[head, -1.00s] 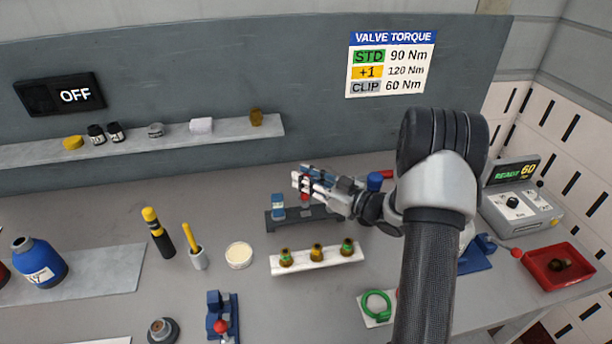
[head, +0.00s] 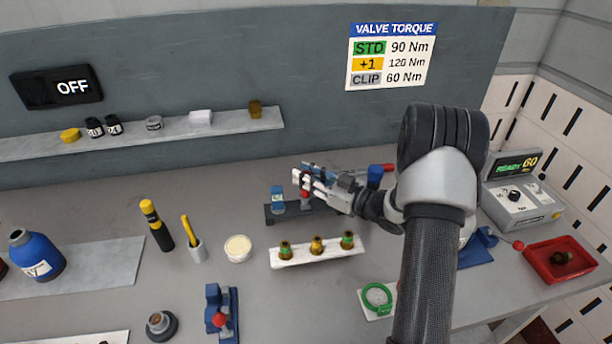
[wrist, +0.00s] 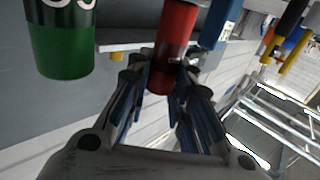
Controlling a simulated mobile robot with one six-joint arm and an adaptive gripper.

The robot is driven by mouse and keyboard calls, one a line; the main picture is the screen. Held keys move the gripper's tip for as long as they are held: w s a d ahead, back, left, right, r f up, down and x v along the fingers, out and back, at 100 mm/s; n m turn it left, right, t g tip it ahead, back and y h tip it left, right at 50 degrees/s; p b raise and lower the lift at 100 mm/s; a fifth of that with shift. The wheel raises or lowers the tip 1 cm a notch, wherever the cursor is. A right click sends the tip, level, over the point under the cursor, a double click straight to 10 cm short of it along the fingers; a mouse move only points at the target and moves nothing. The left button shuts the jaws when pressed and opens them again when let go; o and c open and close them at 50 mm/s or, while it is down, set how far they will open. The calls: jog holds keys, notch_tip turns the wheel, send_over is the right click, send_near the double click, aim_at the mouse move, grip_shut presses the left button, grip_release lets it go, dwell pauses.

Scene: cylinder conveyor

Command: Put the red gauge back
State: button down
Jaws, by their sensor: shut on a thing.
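My gripper (head: 304,181) is over the right part of a low dark rack (head: 272,218) on the bench. It is shut on the red gauge (head: 304,195), which shows as a small red piece just below the fingers. In the wrist view the red gauge (wrist: 174,45) is a red cylinder between the two fingers. I cannot tell whether its lower end touches the rack. A blue gauge (head: 277,203) stands in the rack to the left of my gripper. My fingers and wrist hide part of the rack.
A white strip (head: 296,261) with several brass fittings lies in front of the rack. A cream-topped dish (head: 238,247) is to the left. A red tray (head: 540,262) is far right. Bare bench lies behind the dish.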

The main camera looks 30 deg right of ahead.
jog(key=shift+f+b, duration=1.4)
jog(key=shift+f, duration=0.4)
jog(key=c, duration=1.3)
grip_release()
jog(key=shift+c, duration=0.2)
jog(key=shift+r+p, duration=2.2)
jog(key=shift+r, duration=0.9)
